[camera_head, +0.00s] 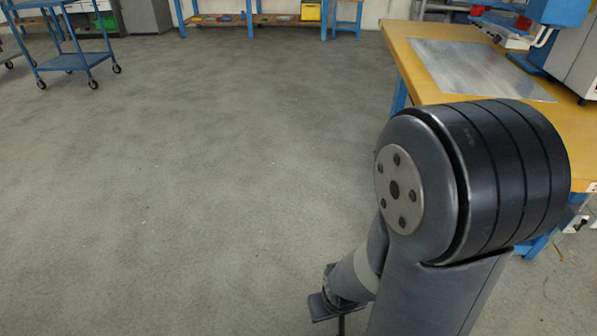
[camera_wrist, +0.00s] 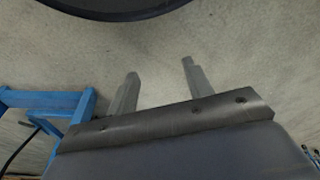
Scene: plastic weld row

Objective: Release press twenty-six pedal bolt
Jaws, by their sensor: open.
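My gripper (camera_wrist: 160,68) shows in the wrist view with its two grey fingers spread apart and nothing between them. Bare floor lies behind the fingers. In the head view only a dark part near the end of my arm shows low in the picture, and the fingertips cannot be made out. A blue and grey bench machine (camera_head: 572,45), perhaps a press, stands at the upper right of the head view, cut off by the edge. I cannot read a number on it. No pedal or pedal bolt can be made out in either view.
A yellow-topped workbench (camera_head: 420,62) with a metal sheet (camera_head: 475,69) on it stands at the right. A blue frame (camera_wrist: 50,100) is left of my gripper in the wrist view. A blue cart (camera_head: 75,62) stands at upper left. The grey floor (camera_head: 200,180) between is clear.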

